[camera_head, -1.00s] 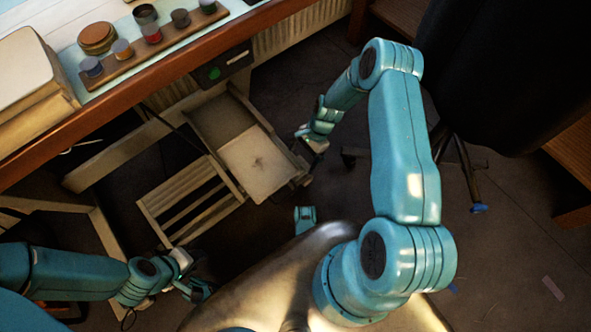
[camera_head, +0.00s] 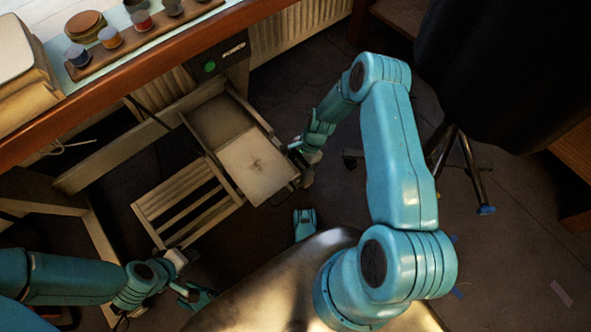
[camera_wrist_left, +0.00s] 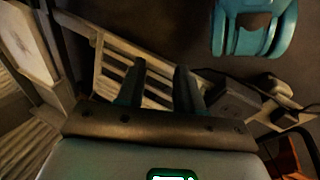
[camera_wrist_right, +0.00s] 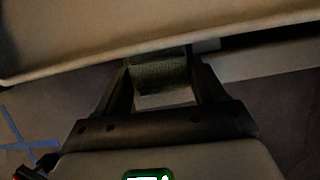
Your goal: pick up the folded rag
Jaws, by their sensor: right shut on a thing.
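My right gripper (camera_head: 304,174) is at the right front edge of the pulled-out drawer (camera_head: 222,118). In the right wrist view its fingers (camera_wrist_right: 162,75) are shut on an olive woven cloth piece (camera_wrist_right: 160,70), just below the pale drawer edge (camera_wrist_right: 130,38). I cannot tell whether this piece is a pull strap or the folded rag. No other cloth that I can pick out as a rag shows. My left gripper (camera_head: 202,293) is low at the left; the left wrist view shows its fingers (camera_wrist_left: 160,85) apart and empty.
A pale flat panel (camera_head: 258,165) with a dark mark covers the drawer's front part. A slatted wooden rack (camera_head: 180,205) is beside it. The table (camera_head: 120,105) holds paint pots (camera_head: 110,37) and a thick book (camera_head: 22,75). A dark draped stand (camera_head: 490,80) is at right.

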